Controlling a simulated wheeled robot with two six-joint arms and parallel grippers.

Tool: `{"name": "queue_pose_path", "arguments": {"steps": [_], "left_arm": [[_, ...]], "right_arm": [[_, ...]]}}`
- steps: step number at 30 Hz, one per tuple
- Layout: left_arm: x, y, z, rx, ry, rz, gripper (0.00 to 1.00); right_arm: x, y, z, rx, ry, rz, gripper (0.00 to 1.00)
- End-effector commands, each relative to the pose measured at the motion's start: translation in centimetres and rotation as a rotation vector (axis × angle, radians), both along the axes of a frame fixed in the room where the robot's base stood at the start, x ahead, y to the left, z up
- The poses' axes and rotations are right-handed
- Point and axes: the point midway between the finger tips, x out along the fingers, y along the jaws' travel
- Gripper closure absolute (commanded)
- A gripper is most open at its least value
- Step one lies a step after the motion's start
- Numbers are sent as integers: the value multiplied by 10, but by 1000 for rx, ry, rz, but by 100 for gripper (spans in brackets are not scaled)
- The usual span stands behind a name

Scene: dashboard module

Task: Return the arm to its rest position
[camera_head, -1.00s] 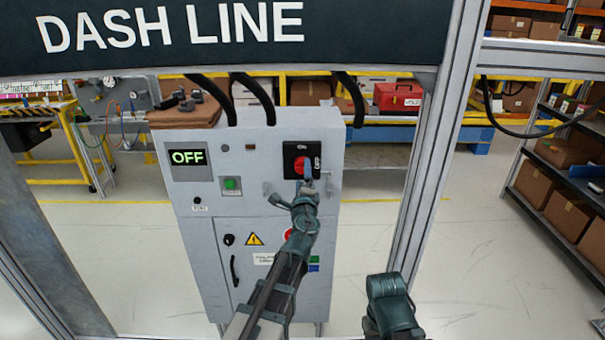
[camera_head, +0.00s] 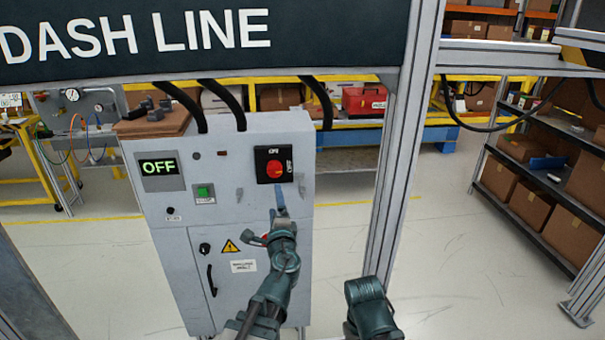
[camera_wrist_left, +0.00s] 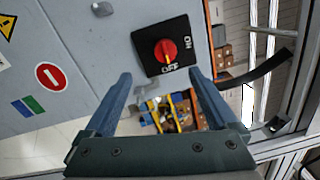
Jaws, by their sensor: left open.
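My left gripper (camera_head: 280,204) is in front of the grey control cabinet, below the red rotary switch (camera_head: 274,168) on its black plate. In the left wrist view the gripper (camera_wrist_left: 160,88) is open and empty. Its two blue fingers stand wide apart, and the red switch (camera_wrist_left: 165,51) shows beyond them, clear of both. The switch handle points toward the OFF mark in that view. The cabinet display (camera_head: 159,168) reads OFF. A dark green part of my right arm (camera_head: 370,308) shows at the bottom; its gripper is out of view.
The grey cabinet (camera_head: 165,235) stands directly ahead, with a green button (camera_head: 204,193) and a door handle (camera_head: 211,280). A metal frame post (camera_head: 392,180) rises right of it. A shelf with boxes (camera_head: 525,205) is at the right. Open floor (camera_head: 450,260) lies between post and shelf.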

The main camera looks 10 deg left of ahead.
Motion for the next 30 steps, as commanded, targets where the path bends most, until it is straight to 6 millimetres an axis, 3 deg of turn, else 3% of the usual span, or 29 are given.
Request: {"name": "queue_pose_path", "arguments": {"steps": [4, 8, 11, 15, 18, 24, 30], "left_arm": [[-18, 12, -28, -263, 26, 148, 8], [-48, 14, -80, -555, 125, 332, 8], [-78, -1, -126, -759, 250, 472, 8], [-133, -42, -183, -989, 487, 656, 8], [-172, -76, -209, -1098, 665, 760, 8], [-230, -126, -228, -1197, 934, 881, 8], [-248, -140, -229, -1217, 1019, 914, 8]], "right_arm": [[0, 0, 0, 0, 0, 0, 100], [0, 0, 0, 0, 0, 0, 100], [0, 0, 0, 0, 0, 0, 100], [0, 0, 0, 0, 0, 0, 100], [0, 0, 0, 0, 0, 0, 100], [0, 0, 0, 0, 0, 0, 100], [0, 0, 0, 0, 0, 0, 100]]}}
